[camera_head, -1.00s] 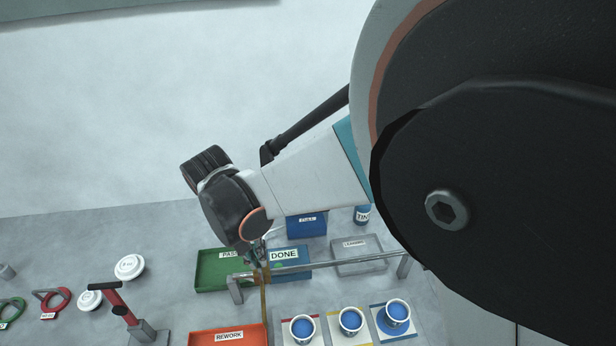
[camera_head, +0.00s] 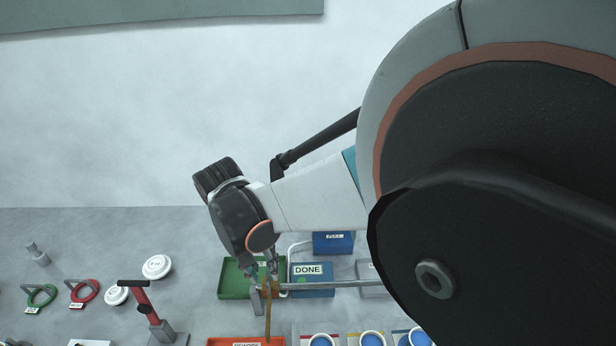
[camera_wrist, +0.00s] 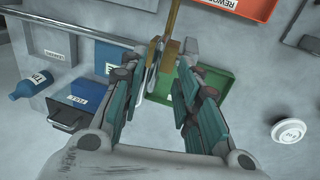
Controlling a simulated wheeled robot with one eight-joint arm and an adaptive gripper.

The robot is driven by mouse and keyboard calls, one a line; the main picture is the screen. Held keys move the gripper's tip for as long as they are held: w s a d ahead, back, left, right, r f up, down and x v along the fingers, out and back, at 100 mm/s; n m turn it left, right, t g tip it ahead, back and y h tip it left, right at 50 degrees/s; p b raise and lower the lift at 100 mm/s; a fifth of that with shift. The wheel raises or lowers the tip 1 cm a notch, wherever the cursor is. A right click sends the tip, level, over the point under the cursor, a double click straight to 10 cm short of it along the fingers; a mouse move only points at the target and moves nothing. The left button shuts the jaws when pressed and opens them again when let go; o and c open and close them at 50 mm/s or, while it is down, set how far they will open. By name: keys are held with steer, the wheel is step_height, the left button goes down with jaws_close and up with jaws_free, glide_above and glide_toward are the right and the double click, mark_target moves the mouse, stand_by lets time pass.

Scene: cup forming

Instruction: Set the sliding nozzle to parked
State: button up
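The sliding nozzle (camera_head: 267,314) is a gold-brown piece hanging on the grey rail (camera_head: 335,284), close to the rail's left post. In the wrist view the nozzle (camera_wrist: 174,18) stands at the top middle, beside the rail (camera_wrist: 70,29). My gripper (camera_head: 267,283) is at the nozzle's upper part on the rail. In the wrist view the fingertips of my gripper (camera_wrist: 171,50) lie on either side of the nozzle's block and appear closed on it; the exact contact is partly hidden.
A green tray (camera_head: 232,281) and the blue DONE bin (camera_head: 312,287) lie behind the rail. An orange REWORK tray (camera_head: 225,342) is in front. A red lever stand (camera_head: 145,304) stands to the left. Blue-filled cups (camera_head: 372,339) stand at front right.

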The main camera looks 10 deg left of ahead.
step_height(320, 180, up, 7)
steer(key=a, duration=0.1)
steer(key=shift+s+a+r, duration=0.15)
steer(key=shift+s+r, duration=0.05)
steer(key=shift+s, duration=0.05)
stand_by(0.4)
